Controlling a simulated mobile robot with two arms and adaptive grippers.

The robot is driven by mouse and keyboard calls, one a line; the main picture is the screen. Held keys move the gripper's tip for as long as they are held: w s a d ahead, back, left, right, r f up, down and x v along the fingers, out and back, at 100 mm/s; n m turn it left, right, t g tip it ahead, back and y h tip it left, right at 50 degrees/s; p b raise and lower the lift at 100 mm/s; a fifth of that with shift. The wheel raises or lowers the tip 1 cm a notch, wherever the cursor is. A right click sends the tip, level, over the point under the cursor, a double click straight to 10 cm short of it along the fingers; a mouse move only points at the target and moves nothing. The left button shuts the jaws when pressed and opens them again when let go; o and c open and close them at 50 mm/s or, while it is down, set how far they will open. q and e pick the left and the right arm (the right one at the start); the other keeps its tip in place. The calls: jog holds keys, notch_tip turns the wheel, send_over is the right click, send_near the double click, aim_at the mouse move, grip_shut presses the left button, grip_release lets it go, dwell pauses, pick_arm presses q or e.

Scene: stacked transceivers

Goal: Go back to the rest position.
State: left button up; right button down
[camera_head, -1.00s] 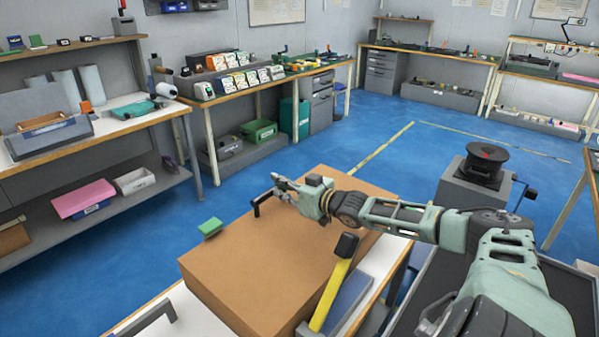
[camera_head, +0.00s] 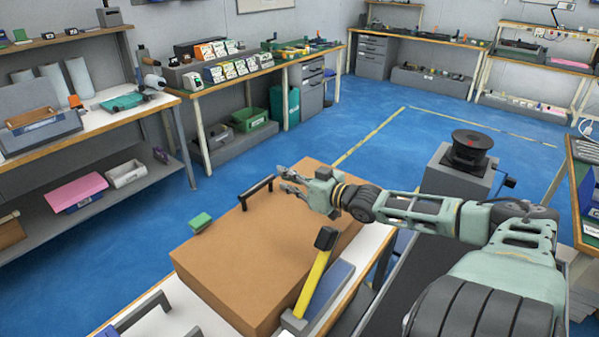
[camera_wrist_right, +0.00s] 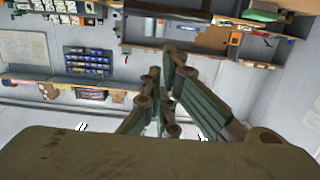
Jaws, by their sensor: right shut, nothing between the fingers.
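My right gripper (camera_head: 283,180) is at the end of the pale green arm that comes in from the right. It is over the far edge of a brown box (camera_head: 250,245), just right of a black handle (camera_head: 256,192), with a small visible gap. The gripper is shut and empty. In the right wrist view its fingers (camera_wrist_right: 168,75) have nothing between them, with shelves and a wall beyond. My left gripper is not in view.
A green block (camera_head: 200,222) is at the box's left edge. A black spool (camera_head: 468,150) stands on a grey stand to the right.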

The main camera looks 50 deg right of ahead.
jog(key=shift+s+d+r+p, duration=0.15)
jog(key=shift+s+p, duration=0.1)
jog(key=shift+s, duration=0.35)
jog(key=shift+s+a+r+p, duration=0.1)
jog(key=shift+s+p, duration=0.2)
jog(key=shift+s, duration=0.35)
jog(key=shift+s+d+r+p, duration=0.15)
jog(key=shift+s+p, duration=0.1)
jog(key=shift+s, duration=0.35)
